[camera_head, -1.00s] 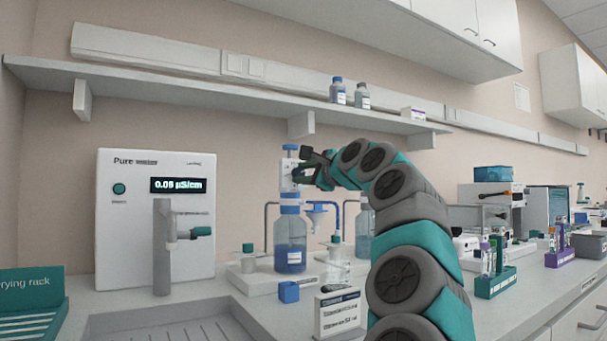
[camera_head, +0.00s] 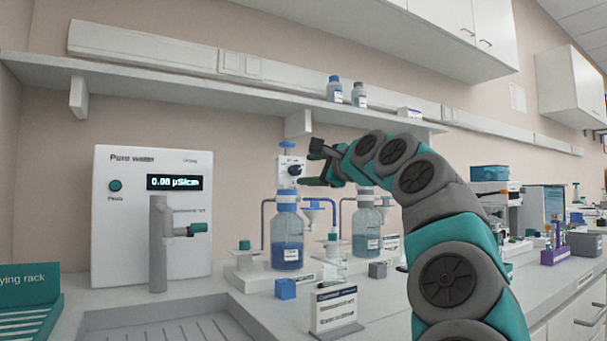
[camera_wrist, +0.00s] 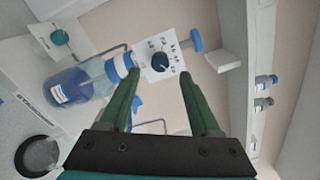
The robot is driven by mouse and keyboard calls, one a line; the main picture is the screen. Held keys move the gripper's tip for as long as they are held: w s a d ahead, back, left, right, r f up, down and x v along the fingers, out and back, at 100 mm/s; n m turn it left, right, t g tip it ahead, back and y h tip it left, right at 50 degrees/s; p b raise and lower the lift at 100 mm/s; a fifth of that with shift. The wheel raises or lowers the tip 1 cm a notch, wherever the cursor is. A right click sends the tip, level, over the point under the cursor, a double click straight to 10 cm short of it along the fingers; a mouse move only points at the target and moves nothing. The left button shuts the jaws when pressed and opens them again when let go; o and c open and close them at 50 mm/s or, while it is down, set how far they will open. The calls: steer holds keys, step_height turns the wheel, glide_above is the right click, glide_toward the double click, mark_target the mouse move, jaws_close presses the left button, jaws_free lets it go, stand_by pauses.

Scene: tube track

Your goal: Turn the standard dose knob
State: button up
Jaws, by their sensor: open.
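The dose knob (camera_wrist: 159,61) is a dark round dial on the white face of the dispenser head (camera_head: 290,165). The dispenser sits on top of a bottle of blue liquid (camera_head: 287,240). In the wrist view the knob lies ahead, between the lines of the two green fingers, with marks around it. My gripper (camera_head: 309,166) is open and empty, just right of the dispenser head in the head view. In the wrist view my gripper (camera_wrist: 155,85) shows its fingers apart and not touching the knob.
A second bottle with a dispenser (camera_head: 368,228) stands to the right, partly behind my arm. A pure water unit (camera_head: 125,225) stands at left. A blue cube (camera_head: 285,289), a grey cube (camera_head: 378,270) and a label stand (camera_head: 337,309) sit in front. A shelf (camera_head: 220,90) runs above.

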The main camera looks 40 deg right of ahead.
steer(key=shift+s+a, duration=0.15)
steer(key=shift+s, duration=1.55)
